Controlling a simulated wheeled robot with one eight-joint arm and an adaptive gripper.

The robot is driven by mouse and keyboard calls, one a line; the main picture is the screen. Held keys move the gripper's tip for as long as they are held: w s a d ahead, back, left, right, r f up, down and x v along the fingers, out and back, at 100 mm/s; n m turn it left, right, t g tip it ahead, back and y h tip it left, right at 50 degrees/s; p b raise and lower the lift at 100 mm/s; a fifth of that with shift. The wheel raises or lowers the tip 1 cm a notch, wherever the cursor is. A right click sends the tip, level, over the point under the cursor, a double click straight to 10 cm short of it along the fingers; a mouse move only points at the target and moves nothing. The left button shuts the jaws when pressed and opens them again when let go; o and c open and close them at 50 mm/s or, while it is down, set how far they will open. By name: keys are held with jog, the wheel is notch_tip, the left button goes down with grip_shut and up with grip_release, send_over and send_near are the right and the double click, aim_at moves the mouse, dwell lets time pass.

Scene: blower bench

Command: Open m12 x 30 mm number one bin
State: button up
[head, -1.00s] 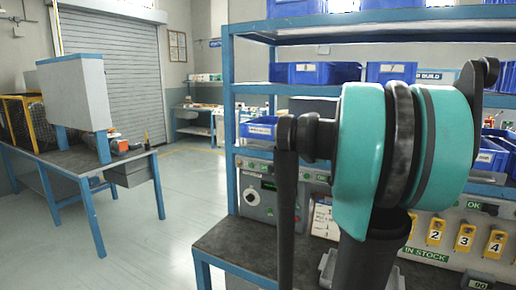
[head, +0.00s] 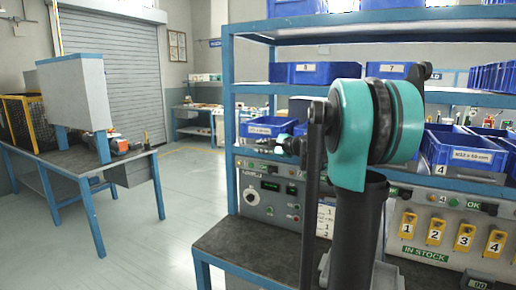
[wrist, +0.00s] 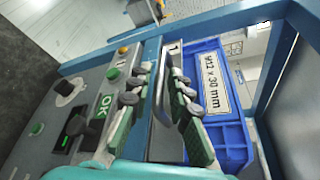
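The blue bin labelled M12 x 30 mm (wrist: 222,100) sits on the shelf in the wrist view, its label facing me. In the head view the same bin (head: 262,127) is at the left end of the middle shelf. In the head view my gripper (head: 279,146) shows small, just in front of and below the bin.
A control panel (head: 268,190) with buttons stands under the shelf. Blue shelf posts (head: 229,110) and shelf edges frame the bin closely. More blue bins (head: 465,150) stand to the right.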

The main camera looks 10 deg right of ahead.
jog(key=shift+x, duration=1.15)
jog(key=shift+c, duration=0.6)
grip_shut()
